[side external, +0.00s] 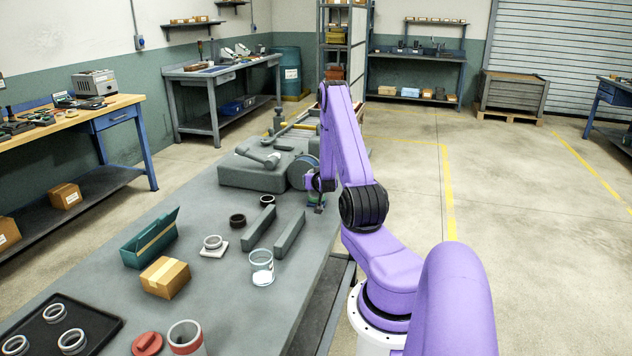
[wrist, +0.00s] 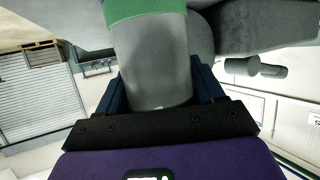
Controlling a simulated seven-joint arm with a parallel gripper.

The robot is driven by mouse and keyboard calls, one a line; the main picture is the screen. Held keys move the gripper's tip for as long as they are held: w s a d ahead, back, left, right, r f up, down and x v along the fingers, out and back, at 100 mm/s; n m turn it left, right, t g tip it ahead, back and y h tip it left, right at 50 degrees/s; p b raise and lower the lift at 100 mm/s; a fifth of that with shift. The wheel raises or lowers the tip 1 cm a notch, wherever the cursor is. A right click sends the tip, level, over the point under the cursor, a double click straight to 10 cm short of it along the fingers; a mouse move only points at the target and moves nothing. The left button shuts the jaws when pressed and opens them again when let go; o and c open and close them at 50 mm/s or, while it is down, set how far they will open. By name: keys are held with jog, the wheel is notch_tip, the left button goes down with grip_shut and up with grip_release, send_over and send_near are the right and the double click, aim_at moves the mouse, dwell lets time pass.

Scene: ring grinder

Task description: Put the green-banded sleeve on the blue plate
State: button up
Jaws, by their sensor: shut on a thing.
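The green-banded sleeve (wrist: 153,65) fills the middle of the wrist view, a grey cylinder with a green band across its far end. My gripper (wrist: 158,88) is shut on it, with one dark finger on each side of its grey body. In the side view my gripper (side external: 318,190) is low beside the grinder wheel, near the right edge of the bench. Only a small bit of green shows below it there, and I cannot tell whether the sleeve touches the bench. I cannot make out a blue plate in either view.
The grey grinder (side external: 254,172) stands just left of my gripper. Two grey bars (side external: 289,234), dark rings (side external: 237,220), a clear beaker (side external: 262,268), a teal bin (side external: 150,240), a cardboard box (side external: 165,277) and a white plate with a ring (side external: 220,252) stand nearer the camera.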

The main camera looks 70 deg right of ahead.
jog(key=shift+f, duration=0.3)
jog(key=o, duration=1.1)
jog(key=shift+c, duration=0.2)
jog(key=shift+r, duration=0.15)
jog(key=v, duration=0.7)
jog(key=shift+a, duration=0.2)
jog(key=shift+s, duration=0.1)
